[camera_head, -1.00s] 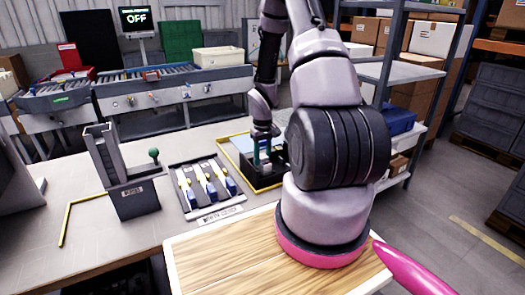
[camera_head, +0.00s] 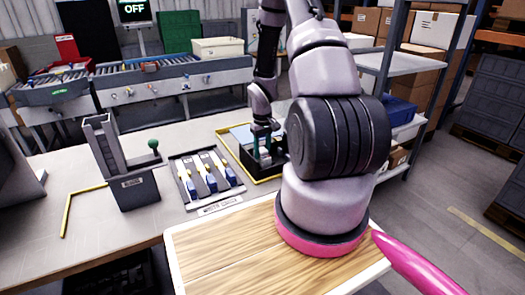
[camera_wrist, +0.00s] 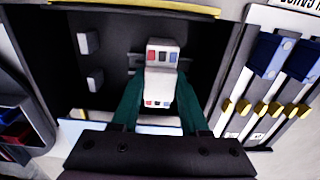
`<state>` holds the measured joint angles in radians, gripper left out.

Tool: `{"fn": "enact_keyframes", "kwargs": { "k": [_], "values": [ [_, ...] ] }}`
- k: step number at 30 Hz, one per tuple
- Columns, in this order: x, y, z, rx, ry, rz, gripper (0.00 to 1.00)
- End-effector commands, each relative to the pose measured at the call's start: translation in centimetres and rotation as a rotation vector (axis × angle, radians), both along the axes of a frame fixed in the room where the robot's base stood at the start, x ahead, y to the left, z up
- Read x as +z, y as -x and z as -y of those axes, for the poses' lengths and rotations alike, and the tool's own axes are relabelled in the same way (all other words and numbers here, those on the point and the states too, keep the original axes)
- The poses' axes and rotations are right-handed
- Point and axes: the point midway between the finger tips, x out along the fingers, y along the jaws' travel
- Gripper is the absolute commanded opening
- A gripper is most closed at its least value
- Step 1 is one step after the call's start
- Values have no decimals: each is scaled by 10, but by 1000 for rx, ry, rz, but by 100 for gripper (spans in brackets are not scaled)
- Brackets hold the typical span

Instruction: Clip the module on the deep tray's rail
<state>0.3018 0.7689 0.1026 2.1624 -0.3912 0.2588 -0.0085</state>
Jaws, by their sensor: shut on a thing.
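My gripper (camera_wrist: 160,105) has two dark green fingers, shut on a pale module (camera_wrist: 160,88) with red, blue and grey patches on its faces. The module is between the fingertips in the wrist view, over the dark interior of the deep tray (camera_wrist: 75,15). A short grey rail piece (camera_wrist: 137,60) shows beside the module; the module covers part of it, and I cannot tell whether they touch. In the head view my gripper (camera_head: 262,152) is down at the black tray inside a yellow border (camera_head: 221,134); the module is too small to make out there.
A rack with several blue-and-white tools (camera_head: 208,174) lies left of the tray; it also shows at right in the wrist view (camera_wrist: 270,85). A grey stand with a green-knobbed lever (camera_head: 130,165) is further left. Two pale blocks (camera_wrist: 88,43) sit inside the tray.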

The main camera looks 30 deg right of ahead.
Motion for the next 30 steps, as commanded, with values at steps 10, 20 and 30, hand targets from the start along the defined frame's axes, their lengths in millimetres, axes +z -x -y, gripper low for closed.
{"fn": "enact_keyframes", "kwargs": {
  "k": [10, 20, 30],
  "values": [
    [-6, 0, 0, 0, 0, 0, 0],
    [-6, 0, 0, 0, 0, 0, 0],
    [-8, 0, 0, 0, 0, 0, 0]
  ]
}}
